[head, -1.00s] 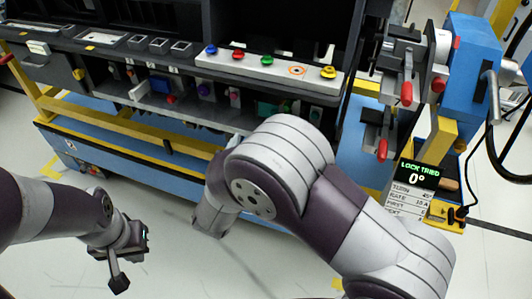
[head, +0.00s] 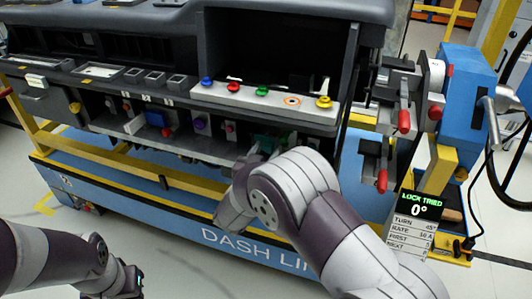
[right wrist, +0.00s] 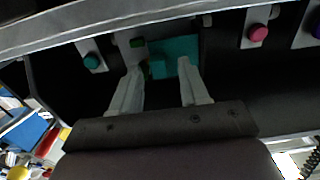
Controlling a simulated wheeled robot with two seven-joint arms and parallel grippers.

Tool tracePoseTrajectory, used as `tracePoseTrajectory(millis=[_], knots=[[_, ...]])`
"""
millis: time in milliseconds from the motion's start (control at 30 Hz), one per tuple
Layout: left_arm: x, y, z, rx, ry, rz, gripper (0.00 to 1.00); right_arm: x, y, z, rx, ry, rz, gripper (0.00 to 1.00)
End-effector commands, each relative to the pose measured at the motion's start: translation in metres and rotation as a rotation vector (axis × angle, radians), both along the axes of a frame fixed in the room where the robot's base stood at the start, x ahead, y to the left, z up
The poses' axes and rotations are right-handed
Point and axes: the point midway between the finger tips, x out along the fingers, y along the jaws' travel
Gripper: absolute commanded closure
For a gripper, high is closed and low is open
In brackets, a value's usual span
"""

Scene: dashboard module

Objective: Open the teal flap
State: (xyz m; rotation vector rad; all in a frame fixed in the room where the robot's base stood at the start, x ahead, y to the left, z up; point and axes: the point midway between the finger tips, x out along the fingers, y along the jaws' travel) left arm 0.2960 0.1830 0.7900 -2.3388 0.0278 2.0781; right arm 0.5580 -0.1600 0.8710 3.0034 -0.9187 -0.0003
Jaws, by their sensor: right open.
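The teal flap (right wrist: 184,48) shows in the right wrist view as a flat teal panel with a small teal block on its left part, under the dashboard's lower ledge. It looks closed, though its edges are partly hidden. In the head view the teal flap (head: 267,138) shows only in part above my right forearm. My right gripper (right wrist: 160,86) is open and empty, its fingers pointing up at the flap, one near each side. I cannot tell whether they touch it. My left gripper (head: 128,282) is low at the left bottom edge, partly cut off.
A teal knob (right wrist: 92,61) and a pink-red knob (right wrist: 258,33) sit on either side of the flap. A row of coloured buttons (head: 262,92) is on the grey panel.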

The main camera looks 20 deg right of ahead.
Motion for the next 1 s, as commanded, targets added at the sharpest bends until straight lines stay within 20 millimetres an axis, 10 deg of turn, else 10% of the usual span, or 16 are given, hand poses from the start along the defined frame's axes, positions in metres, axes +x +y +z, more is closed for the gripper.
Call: tracePoseTrajectory(millis=[67,233,1000], knots=[[0.000,0.000,0.000,0.000,0.000,0.000,1.00,0.000,0.000,0.000,0.000,0.000,0.000,0.55],[0.000,0.000,0.000,0.000,0.000,0.000,1.00,0.000,0.000,0.000,0.000,0.000,0.000,1.00],[0.000,0.000,0.015,0.000,0.000,0.000,1.00,-0.003,0.022,0.000,0.001,0.000,-0.321,1.00]])
